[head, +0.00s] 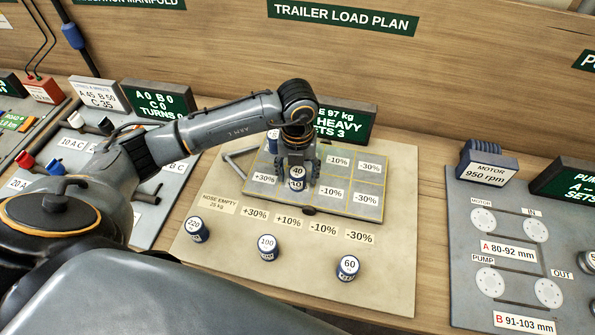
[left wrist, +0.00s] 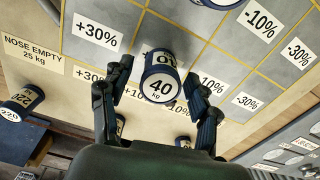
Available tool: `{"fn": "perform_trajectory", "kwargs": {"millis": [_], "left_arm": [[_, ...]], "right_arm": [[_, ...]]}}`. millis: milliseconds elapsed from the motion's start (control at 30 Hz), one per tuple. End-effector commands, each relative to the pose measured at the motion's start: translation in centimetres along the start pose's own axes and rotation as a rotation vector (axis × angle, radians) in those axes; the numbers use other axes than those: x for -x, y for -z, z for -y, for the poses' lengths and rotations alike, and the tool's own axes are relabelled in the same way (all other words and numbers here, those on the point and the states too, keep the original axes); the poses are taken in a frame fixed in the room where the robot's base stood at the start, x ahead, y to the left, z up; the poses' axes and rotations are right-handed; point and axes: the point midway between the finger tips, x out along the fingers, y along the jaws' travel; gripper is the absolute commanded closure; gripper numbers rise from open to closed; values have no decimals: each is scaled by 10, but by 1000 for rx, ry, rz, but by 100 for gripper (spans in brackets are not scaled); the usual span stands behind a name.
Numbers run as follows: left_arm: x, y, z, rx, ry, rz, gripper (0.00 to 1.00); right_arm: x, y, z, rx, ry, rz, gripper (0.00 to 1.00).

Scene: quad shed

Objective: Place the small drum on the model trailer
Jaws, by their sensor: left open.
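The small blue drum with a white 40 kg label (head: 298,184) stands on the grey model trailer (head: 340,212), in the front row near the +10% column. My left gripper (head: 298,165) is over it from above. In the left wrist view the drum (left wrist: 160,88) sits between the open fingers, which are apart from its sides as far as I can see. Another blue drum (head: 273,140) stands on the trailer's back row, partly hidden by my arm. My right gripper is not in view.
Drums marked 220 (head: 197,231), 100 (head: 267,248) and 60 (head: 348,268) stand on the beige board in front of the trailer. A display (head: 345,122) behind it reads "97 kg" and "HEAVY", partly hidden. The trailer's -30% cells are empty. A motor panel (head: 515,245) lies right.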

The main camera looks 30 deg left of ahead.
Motion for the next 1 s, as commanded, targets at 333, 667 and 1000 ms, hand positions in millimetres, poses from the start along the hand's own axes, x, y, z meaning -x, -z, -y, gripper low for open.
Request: {"fn": "perform_trajectory", "kwargs": {"millis": [333,667,1000], "left_arm": [[34,-2,1,-1,3,7,39],[103,-1,0,-1,2,5,39],[123,0,0,0,0,0,39]], "right_arm": [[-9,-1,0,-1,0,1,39],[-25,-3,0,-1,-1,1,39],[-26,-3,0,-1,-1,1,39]]}}
